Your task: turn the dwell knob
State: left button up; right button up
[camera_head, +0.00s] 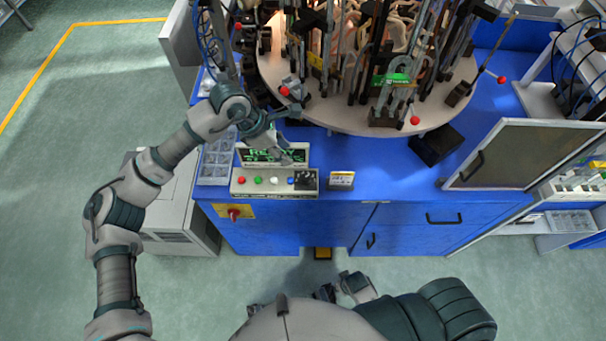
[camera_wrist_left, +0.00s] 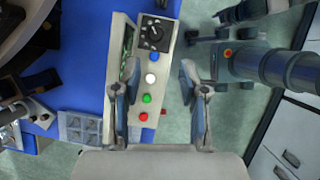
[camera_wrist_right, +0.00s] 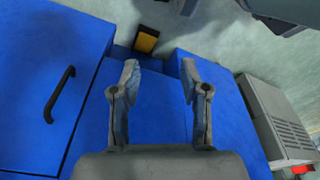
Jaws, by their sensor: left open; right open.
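The dwell knob appears to be the black dial (camera_head: 305,180) at the right end of the grey control panel (camera_head: 247,189). The dial also shows in the left wrist view (camera_wrist_left: 154,36), beyond my fingertips. My left gripper (camera_head: 293,136) is open and empty, above the panel and its green-lit display (camera_head: 260,156). In the left wrist view my left fingers (camera_wrist_left: 160,66) are spread either side of the button row, apart from the dial. My right gripper (camera_wrist_right: 158,68) is open and empty in front of the blue cabinet. The dial's exact setting is too small to read.
Red, green, white and blue buttons (camera_head: 258,180) line the panel left of the dial. A small labelled block (camera_head: 341,181) stands to its right. A round turntable (camera_head: 345,120) crowded with fixtures rises behind. A red switch (camera_head: 234,214) sits on the cabinet front.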

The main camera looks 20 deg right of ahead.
pick_arm(q)
send_over(304, 177)
jog(key=a, duration=0.3)
jog(key=shift+y, duration=0.3)
jog(key=f, duration=1.1)
jog(key=shift+d, duration=0.2)
jog(key=x, duration=0.5)
jog(key=shift+w+d+b, duration=0.15)
jog(key=shift+d+b, duration=0.15)
jog(key=shift+d, duration=0.05)
jog(key=shift+f, duration=0.2)
jog(key=shift+a, duration=0.1)
pick_arm(e)
jog(key=shift+d+r, duration=0.1)
jog(key=shift+r, duration=0.65)
pick_arm(q)
jog(key=shift+a, duration=0.1)
